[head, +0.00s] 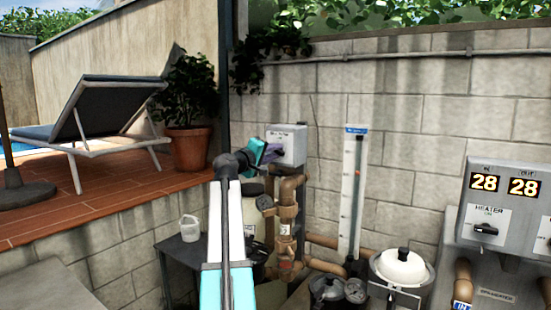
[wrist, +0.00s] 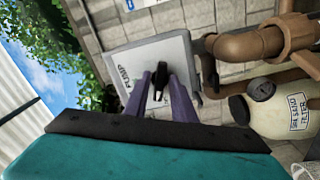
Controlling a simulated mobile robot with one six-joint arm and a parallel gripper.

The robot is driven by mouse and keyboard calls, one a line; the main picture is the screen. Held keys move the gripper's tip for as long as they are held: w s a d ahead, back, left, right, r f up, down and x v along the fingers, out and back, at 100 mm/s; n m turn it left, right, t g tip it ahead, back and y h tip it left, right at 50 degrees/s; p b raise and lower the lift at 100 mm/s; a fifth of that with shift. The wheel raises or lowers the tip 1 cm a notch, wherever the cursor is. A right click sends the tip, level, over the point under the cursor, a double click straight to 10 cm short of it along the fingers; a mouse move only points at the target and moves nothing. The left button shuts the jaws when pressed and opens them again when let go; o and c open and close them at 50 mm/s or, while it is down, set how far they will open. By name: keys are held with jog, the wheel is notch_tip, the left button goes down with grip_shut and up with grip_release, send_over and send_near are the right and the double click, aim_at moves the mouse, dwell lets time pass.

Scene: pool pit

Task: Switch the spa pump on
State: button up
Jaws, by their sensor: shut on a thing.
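The pump switch is a grey box (head: 288,142) on the block wall, at the top of the brown pipework. In the wrist view the box (wrist: 176,52) appears tilted, with the word PUMP on its face. A black rotary knob (wrist: 159,76) sits on that face. My gripper (head: 272,154) is at the front of the box. In the wrist view its two purple fingers (wrist: 160,88) stand on either side of the knob and are shut on it. In the head view my gripper hides the knob. The switch's position marks are not legible.
A heater panel (head: 510,205) reads 28 and 28 and has its own knob. Brown pipes and valves (head: 287,212) hang below the pump box. A white-lidded pump basket (head: 402,267) stands low on the right. A plant pot (head: 188,148) and lounger (head: 115,105) are on the raised deck.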

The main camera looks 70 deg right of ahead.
jog(key=shift+w+m+b, duration=0.25)
jog(key=shift+m+b, duration=1.25)
jog(key=shift+b, duration=1.05)
jog(key=shift+s+r+m+b, duration=0.1)
jog(key=shift+m+b, duration=2.6)
jog(key=shift+b, duration=1.2)
jog(key=shift+r+m+b, duration=0.1)
jog(key=shift+m+b, duration=2.6)
jog(key=shift+b, duration=1.2)
jog(key=shift+m+b, duration=0.5)
jog(key=shift+b, duration=0.2)
jog(key=o, duration=0.8)
jog(key=shift+f, duration=0.1)
